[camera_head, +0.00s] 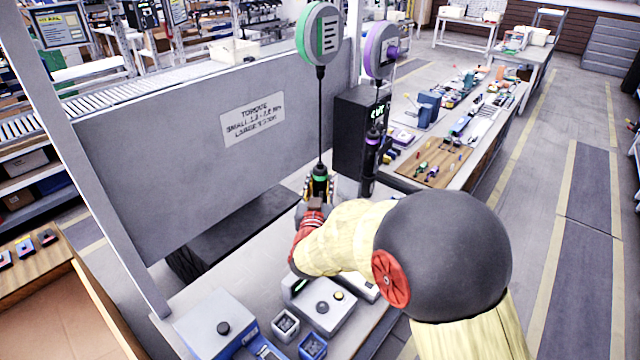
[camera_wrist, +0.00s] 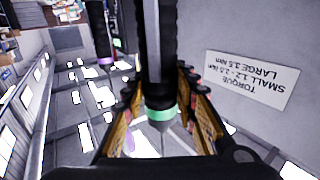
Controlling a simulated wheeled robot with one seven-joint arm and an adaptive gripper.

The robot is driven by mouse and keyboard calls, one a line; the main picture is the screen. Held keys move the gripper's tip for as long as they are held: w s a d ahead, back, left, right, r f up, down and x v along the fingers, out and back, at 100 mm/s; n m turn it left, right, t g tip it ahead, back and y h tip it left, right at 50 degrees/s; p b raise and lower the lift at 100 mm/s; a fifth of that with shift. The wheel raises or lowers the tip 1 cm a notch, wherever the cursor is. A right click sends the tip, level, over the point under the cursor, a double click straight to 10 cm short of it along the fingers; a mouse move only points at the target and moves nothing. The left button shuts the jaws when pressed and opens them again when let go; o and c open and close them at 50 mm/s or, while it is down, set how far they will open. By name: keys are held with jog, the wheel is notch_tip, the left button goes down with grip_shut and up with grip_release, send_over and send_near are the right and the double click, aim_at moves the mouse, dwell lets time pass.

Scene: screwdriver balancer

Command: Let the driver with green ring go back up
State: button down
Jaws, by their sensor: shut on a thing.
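The driver with the green ring (camera_head: 320,171) hangs on a dark cord below the green-rimmed balancer reel (camera_head: 320,34). My gripper (camera_head: 319,190) is shut on this driver near its green ring. In the wrist view the green-ring driver (camera_wrist: 160,75) stands between the two fingers of my gripper (camera_wrist: 160,120). Its lower end is partly hidden by my gripper and arm in the head view. A second driver with a purple ring (camera_head: 371,150) hangs just to the right, below the purple-rimmed reel (camera_head: 381,50). It also shows at the upper left in the wrist view (camera_wrist: 102,35).
A grey panel with a torque sign (camera_head: 252,120) stands behind and left of the drivers. The bench (camera_head: 245,268) below carries a grey box with a black knob (camera_head: 216,322), another control box (camera_head: 322,307) and small bins (camera_head: 286,324). A black cabinet (camera_head: 350,130) stands behind the purple-ring driver.

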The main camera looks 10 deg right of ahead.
jog(key=c, duration=1.3)
grip_release()
jog(key=shift+c, duration=0.2)
jog(key=shift+o, duration=0.2)
jog(key=shift+f, duration=0.1)
jog(key=o, duration=1.3)
